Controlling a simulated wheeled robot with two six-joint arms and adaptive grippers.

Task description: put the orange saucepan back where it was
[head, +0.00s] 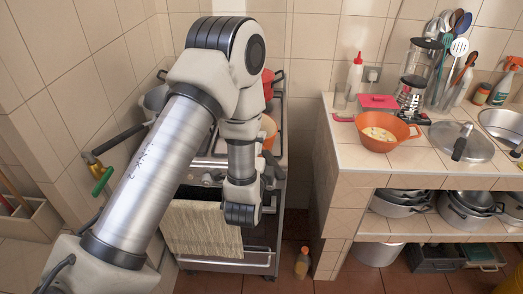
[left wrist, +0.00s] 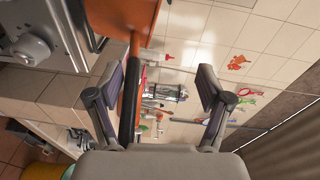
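The orange saucepan (head: 269,126) is on the stove, mostly hidden behind my left arm in the head view. In the left wrist view, an orange pan body (left wrist: 138,14) fills the top, and its dark handle (left wrist: 127,100) runs down between the fingers of my left gripper (left wrist: 158,84). The fingers are wide apart. The handle is close to the left-hand finger and well clear of the other; I cannot tell whether it touches. In the head view the left gripper's fingers are hard to make out beside the wrist. My right gripper is in neither view.
A red pot (head: 267,84) is at the stove's back, and a grey pan (head: 156,98) at its left. A cloth (head: 202,228) hangs on the stove front. The right counter holds an orange pan with food (head: 388,142), a lid (head: 471,137) and utensils. A bottle (head: 302,263) stands on the floor.

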